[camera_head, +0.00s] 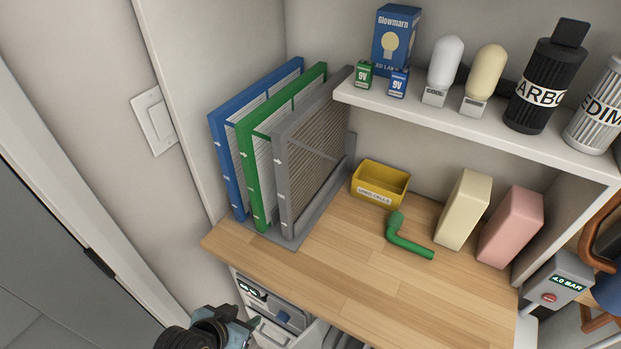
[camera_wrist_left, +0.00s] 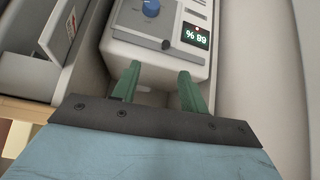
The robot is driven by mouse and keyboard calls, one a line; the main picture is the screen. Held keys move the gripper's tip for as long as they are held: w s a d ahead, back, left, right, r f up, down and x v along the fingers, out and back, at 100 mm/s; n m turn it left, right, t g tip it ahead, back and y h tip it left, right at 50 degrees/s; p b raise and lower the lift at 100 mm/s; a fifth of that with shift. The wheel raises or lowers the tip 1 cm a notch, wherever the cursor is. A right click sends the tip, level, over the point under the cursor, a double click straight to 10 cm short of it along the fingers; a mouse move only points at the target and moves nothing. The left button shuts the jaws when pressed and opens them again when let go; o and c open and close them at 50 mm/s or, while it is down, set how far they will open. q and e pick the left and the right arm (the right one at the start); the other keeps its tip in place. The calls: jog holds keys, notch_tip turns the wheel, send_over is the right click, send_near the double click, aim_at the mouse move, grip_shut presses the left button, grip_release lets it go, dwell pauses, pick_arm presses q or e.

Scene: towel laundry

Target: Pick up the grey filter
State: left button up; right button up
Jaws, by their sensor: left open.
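The grey filter (camera_head: 311,165) stands upright on the wooden counter, in a grey rack (camera_head: 287,239) at the left. It is the rightmost of three framed filters, beside a green one (camera_head: 257,183) and a blue one (camera_head: 229,191). My left gripper (camera_head: 254,321) is low at the bottom edge of the head view, in front of and below the counter, well apart from the filter. In the left wrist view its two green fingers (camera_wrist_left: 158,88) are spread with nothing between them. The right gripper is not in view.
A shelf (camera_head: 480,126) above holds bulbs, batteries, a box and cartridges. A yellow bin (camera_head: 381,184), a green bent pipe (camera_head: 405,242), a cream block (camera_head: 464,209) and a pink block (camera_head: 510,227) stand on the counter. A panel with a display (camera_wrist_left: 158,32) is ahead of my left fingers.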

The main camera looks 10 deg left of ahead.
pick_arm(q)
jog(key=w+d+r+m+t+h+p, duration=0.1)
jog(key=w+r+t, duration=0.2)
jog(key=r, duration=0.6)
jog(key=w+d+r+t+h, duration=0.2)
jog(key=w+r, duration=0.1)
jog(key=r, duration=0.5)
jog(key=t+h, duration=0.1)
jog(key=t, duration=0.3)
send_near(290, 170)
jog(key=w, duration=0.2)
jog(key=w+f+p, duration=0.1)
jog(key=w, duration=0.2)
jog(key=shift+w+d+f, duration=0.35)
jog(key=shift+d+f, duration=0.05)
jog(key=shift+p+x, duration=0.65)
jog(key=shift+x, duration=2.45)
jog(key=shift+s+d+f, duration=0.15)
grip_shut()
